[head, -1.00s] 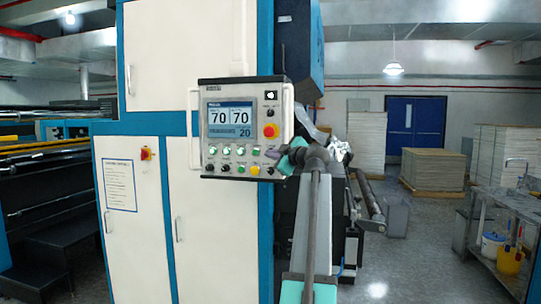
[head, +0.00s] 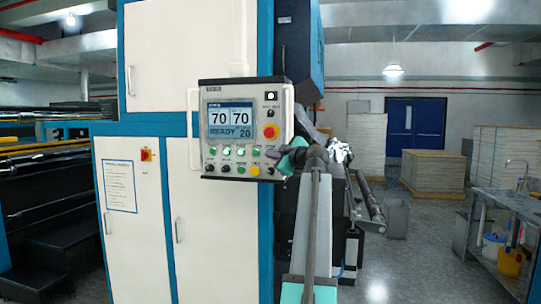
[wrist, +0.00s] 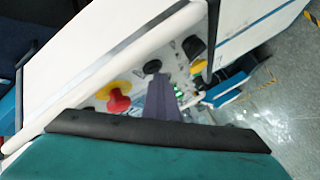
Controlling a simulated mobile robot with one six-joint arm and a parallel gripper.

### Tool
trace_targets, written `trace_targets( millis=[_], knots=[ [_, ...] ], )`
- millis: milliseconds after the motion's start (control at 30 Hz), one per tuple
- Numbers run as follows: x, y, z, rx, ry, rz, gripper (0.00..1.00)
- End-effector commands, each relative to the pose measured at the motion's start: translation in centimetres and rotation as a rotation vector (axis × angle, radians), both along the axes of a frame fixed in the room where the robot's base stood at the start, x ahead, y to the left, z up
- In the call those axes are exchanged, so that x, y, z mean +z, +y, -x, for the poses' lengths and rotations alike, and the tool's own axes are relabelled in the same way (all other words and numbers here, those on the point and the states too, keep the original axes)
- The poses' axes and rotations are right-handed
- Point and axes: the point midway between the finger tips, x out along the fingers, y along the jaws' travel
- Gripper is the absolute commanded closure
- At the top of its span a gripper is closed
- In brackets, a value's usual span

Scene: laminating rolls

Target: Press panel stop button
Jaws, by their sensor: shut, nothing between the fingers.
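The control panel (head: 242,112) hangs on the white and blue machine cabinet. Its screen (head: 230,117) shows 70, 70, READY and 20. A red mushroom button on a yellow base (head: 270,131) sits right of the screen. A row of green-lit buttons (head: 226,152) runs below the screen, with a row of dark knobs and a yellow button (head: 255,171) under it. My gripper (head: 273,154) is shut and empty at the right end of the green row, hiding part of it. In the wrist view the fingers (wrist: 160,94) point at the panel, beside the red button (wrist: 118,102). I cannot tell contact or read button labels.
A white rail (head: 195,125) runs along the panel's left side, with another at its right. A roller (head: 368,198) and dark machinery stand right of my arm. Stacked pallets (head: 432,170) and a metal sink table (head: 505,205) stand farther right. Floor between is open.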

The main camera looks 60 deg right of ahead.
Motion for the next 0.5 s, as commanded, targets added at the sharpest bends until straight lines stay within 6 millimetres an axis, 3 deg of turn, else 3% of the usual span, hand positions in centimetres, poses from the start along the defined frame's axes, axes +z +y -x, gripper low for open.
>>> trace_targets(
  millis=[500],
  knots=[
    [-0.1,1.5,0.5,-0.001,0.001,0.0,1.0]
  ],
)
